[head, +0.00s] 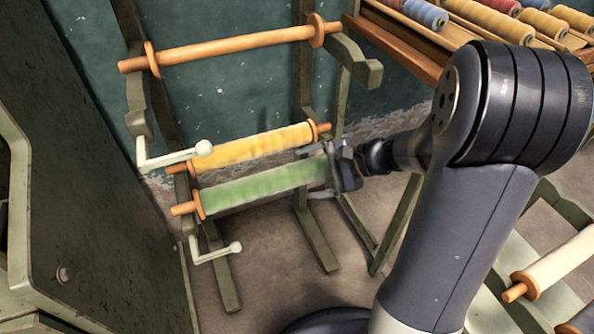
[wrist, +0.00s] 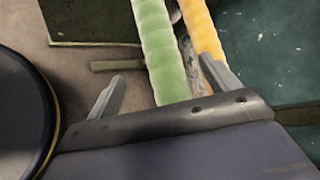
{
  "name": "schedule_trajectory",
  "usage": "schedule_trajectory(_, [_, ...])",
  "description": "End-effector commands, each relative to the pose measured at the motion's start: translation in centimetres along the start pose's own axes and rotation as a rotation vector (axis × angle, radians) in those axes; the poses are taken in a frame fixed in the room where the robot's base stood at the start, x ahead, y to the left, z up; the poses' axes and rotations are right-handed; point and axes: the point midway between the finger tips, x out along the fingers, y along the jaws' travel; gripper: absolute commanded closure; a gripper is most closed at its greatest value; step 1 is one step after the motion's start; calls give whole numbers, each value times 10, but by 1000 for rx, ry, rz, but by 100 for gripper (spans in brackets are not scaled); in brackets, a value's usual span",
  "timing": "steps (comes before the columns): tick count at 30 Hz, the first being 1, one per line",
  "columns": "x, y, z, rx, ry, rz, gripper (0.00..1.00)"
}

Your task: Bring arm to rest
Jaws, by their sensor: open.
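My gripper (wrist: 162,95) is open, its two grey fingers spread apart in the wrist view. In that view a green roll (wrist: 160,45) runs up between the fingers, and a yellow roll (wrist: 203,35) lies beside it near the right finger. In the head view my gripper is at the right end of the green roll (head: 262,188), covering that end. I cannot tell whether the fingers touch the roll. The yellow roll (head: 250,148) lies just behind and above the green one. Both rolls rest on a green-grey wooden rack.
A bare wooden roller (head: 235,46) sits on the rack's upper level. White crank handles (head: 218,252) stick out at the rack's left. A shelf of thread spools (head: 480,18) is at the back right. A cream roll (head: 562,262) lies at the right. A dark cabinet (head: 75,180) stands left.

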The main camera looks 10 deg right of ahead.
Motion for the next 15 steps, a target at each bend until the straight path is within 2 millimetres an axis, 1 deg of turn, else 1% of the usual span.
schedule_trajectory(1, [-5,-1,0,0,1,-2,17])
schedule_trajectory(4, [-8,0,0,0,0,-1,17])
schedule_trajectory(15, [-8,0,0,-1,-1,0,17])
